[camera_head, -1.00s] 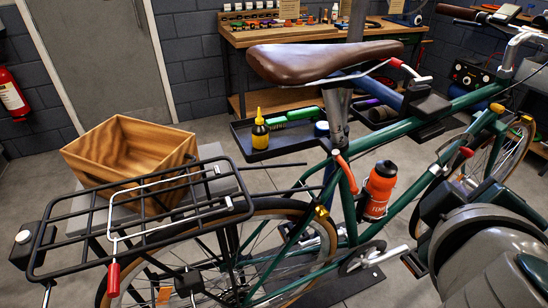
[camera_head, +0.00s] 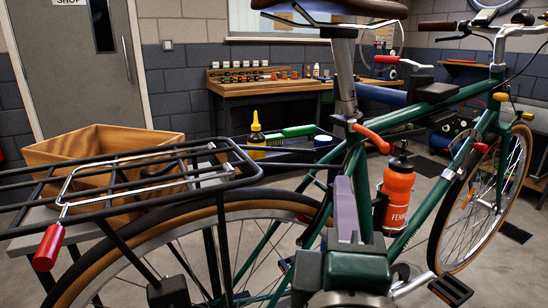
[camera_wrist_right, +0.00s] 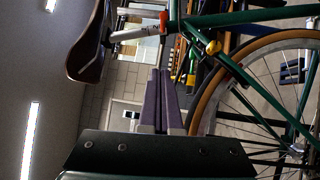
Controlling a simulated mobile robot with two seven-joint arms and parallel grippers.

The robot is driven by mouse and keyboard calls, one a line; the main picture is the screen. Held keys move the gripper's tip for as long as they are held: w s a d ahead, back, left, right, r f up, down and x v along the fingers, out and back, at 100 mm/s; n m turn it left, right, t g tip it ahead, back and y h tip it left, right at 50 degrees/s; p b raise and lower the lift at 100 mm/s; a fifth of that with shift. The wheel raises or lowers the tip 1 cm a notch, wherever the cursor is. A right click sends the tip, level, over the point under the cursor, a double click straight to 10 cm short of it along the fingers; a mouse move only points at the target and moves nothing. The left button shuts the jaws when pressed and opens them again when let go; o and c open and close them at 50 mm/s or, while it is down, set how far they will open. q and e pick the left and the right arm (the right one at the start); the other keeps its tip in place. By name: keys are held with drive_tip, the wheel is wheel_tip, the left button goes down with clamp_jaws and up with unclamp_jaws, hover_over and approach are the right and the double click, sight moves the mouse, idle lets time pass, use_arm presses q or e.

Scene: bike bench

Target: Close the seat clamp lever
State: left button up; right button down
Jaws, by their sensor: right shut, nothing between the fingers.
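The orange-red seat clamp lever (camera_head: 372,138) is at the top of the green seat tube, below the silver seatpost (camera_head: 344,75). It sticks out from the clamp, sloping down to the right. My right gripper (camera_head: 345,182) is in front of the seat tube, below the lever. Its purple fingers point up and are shut with nothing between them; a gap to the lever seems to remain. In the right wrist view the shut fingers (camera_wrist_right: 160,75) point toward the clamp area, where the red lever (camera_wrist_right: 163,21) shows at the top edge. My left gripper is out of view.
The rear rack (camera_head: 130,175) and rear wheel are left of my right gripper. An orange bottle (camera_head: 397,185) sits on the frame to its right. The saddle (camera_head: 335,8) overhangs above. A wooden box (camera_head: 95,145) and a tool tray stand behind the bike.

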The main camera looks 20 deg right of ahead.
drive_tip(key=p, duration=0.3)
approach(365, 132)
drive_tip(key=shift+x, duration=2.1)
drive_tip(key=shift+a, duration=0.15)
drive_tip(key=shift+d+n+y+p, duration=0.3)
drive_tip(key=shift+n+y, duration=0.1)
drive_tip(key=shift+y, duration=0.3)
